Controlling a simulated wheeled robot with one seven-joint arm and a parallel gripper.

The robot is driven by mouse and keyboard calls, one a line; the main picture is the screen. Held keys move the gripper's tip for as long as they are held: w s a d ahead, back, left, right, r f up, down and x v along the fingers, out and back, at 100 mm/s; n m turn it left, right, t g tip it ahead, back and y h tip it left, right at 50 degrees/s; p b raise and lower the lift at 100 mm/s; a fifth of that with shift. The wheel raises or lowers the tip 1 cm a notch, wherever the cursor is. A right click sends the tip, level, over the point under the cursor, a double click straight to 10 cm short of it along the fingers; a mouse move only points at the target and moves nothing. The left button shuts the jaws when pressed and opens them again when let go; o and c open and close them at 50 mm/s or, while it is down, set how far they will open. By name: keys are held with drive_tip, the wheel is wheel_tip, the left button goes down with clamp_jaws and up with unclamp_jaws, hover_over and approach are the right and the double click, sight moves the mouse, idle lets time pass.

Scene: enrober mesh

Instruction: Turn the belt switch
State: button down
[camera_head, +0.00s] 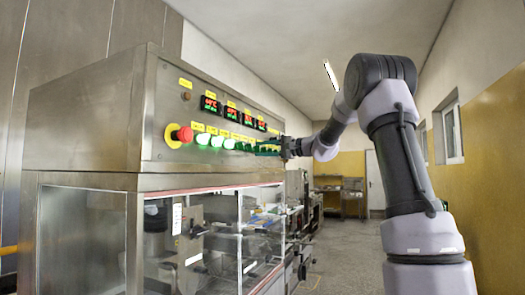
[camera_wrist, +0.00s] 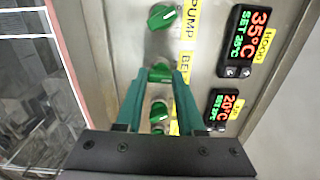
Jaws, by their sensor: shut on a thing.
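The belt switch (camera_wrist: 160,73) is a green knob beside a yellow label that reads "BE" before my finger cuts it off. In the wrist view, my gripper (camera_wrist: 160,78) has its two teal fingers on either side of this knob, shut on it. The knob's sides are hidden by the fingertips. In the head view, my gripper (camera_head: 268,148) reaches the far end of the row of controls on the panel, and the switch itself is hidden there.
The wrist view shows a pump knob (camera_wrist: 162,17) above and another green knob (camera_wrist: 158,112) below, between my fingers. A glazed cabinet is below.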

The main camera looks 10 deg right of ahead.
drive_tip(key=m, duration=0.5)
drive_tip(key=shift+f, duration=0.1)
idle(0.5)
drive_tip(key=c, duration=0.5)
unclamp_jaws()
drive_tip(key=v, duration=1.1)
